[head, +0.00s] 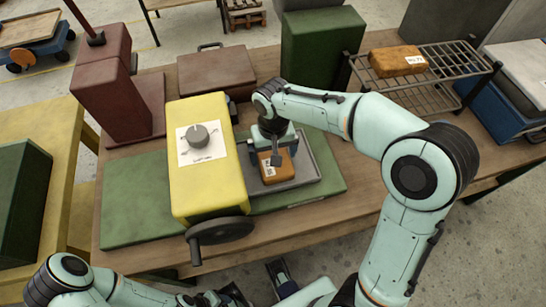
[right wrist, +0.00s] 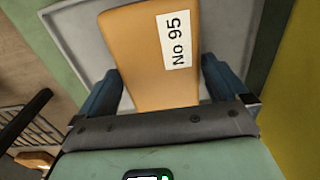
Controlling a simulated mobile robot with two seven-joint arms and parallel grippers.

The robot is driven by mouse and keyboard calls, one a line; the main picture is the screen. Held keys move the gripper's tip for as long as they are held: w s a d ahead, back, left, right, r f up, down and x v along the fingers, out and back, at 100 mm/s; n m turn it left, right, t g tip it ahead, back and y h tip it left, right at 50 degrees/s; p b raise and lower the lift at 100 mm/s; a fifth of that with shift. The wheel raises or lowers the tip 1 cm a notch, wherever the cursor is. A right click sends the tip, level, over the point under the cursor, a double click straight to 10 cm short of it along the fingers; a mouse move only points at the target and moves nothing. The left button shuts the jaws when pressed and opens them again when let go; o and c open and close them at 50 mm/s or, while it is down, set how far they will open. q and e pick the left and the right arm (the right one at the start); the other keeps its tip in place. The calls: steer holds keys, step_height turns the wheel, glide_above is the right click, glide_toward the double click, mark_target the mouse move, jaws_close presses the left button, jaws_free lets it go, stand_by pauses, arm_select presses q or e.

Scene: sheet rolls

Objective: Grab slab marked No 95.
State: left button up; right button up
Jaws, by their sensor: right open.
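The orange-brown slab marked No 95 (right wrist: 150,50) lies in a grey tray (right wrist: 75,40). In the head view the slab (head: 280,168) is partly hidden by my right gripper (head: 275,155), which is right over it. In the right wrist view my right gripper (right wrist: 165,85) is open, with one blue finger on each side of the slab. Whether the fingers touch its sides cannot be told. The tray (head: 308,172) also shows in the head view. My left arm is low at the left edge; its gripper (head: 280,272) seems to be at the bottom middle, its jaws unclear.
A yellow machine (head: 205,110) with a handwheel (head: 220,232) stands just left of the tray. A wire rack (head: 440,75) at the right holds another labelled brown slab (head: 397,61). A dark green block (head: 320,45) stands behind the tray. The green mat (head: 140,200) has bare room at left.

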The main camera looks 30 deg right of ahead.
steer(key=shift+f, duration=0.55)
steer(key=shift+r, duration=0.1)
steer(key=c, duration=1.1)
